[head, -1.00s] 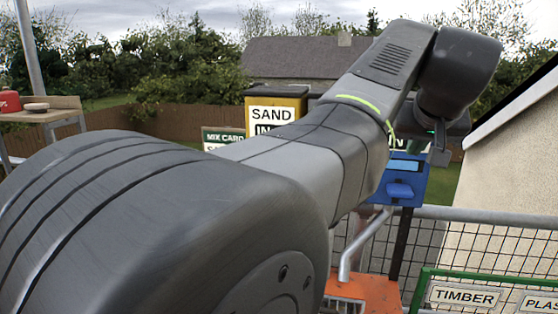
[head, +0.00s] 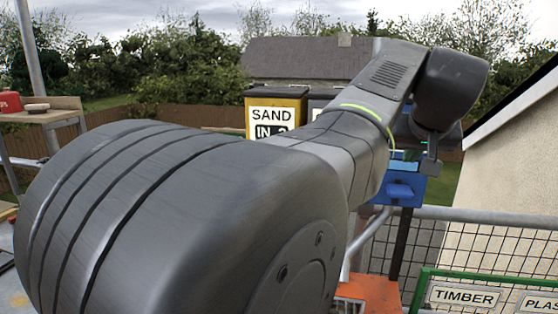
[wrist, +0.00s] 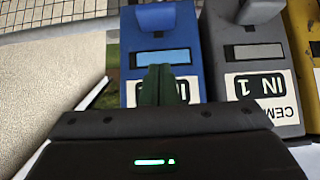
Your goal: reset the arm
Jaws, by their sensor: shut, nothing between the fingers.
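My arm spans the head view from lower left to upper right, its wrist bent down at the far end. My gripper (wrist: 163,86) shows in the wrist view as two dark fingers pressed together, shut and empty. In the head view its dark tip (head: 430,162) hangs in front of the upper part of a blue dispenser (head: 402,188). The blue dispenser (wrist: 163,45) lies behind the fingers in the wrist view; whether they touch it I cannot tell.
A grey dispenser (wrist: 250,50) marked CEM stands beside the blue one. A yellow SAND dispenser (head: 275,108) stands behind my arm. A mesh railing (head: 480,215), a green-framed rack (head: 470,275) labelled TIMBER and a pale wall (head: 510,170) are at right. A wooden table (head: 45,116) is at far left.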

